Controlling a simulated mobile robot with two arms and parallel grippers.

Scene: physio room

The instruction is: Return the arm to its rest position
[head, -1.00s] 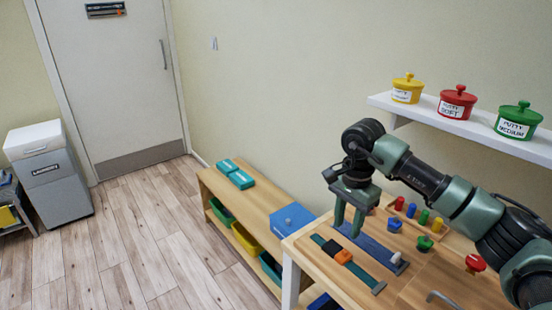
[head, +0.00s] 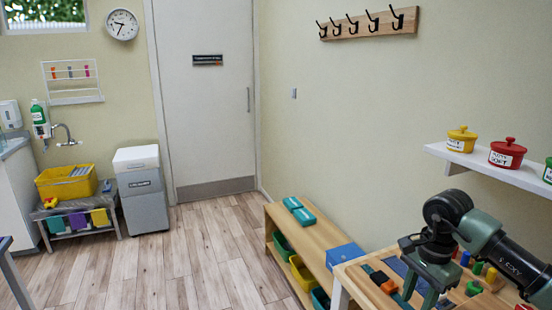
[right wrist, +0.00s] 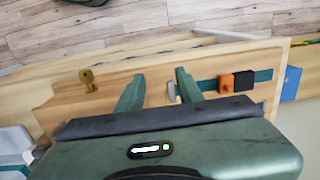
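My right arm (head: 497,249) comes in from the right in the head view. Its gripper (head: 420,292) hangs over the wooden table at the lower right, just right of an orange block (head: 389,286) on a teal strip. In the right wrist view the two fingers of the right gripper (right wrist: 157,84) are spread apart. I see nothing held between them; a small pale end piece (right wrist: 171,92) shows beside one finger. The orange block (right wrist: 226,84) and a dark block lie to the right there. My left gripper is in neither view.
Coloured pegs and knobs stand on the table around the gripper. A wall shelf (head: 505,172) with a yellow pot (head: 461,139) and a red pot (head: 507,153) is above the arm. A low wooden bench (head: 318,238) runs along the wall. The floor (head: 180,255) at left is clear.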

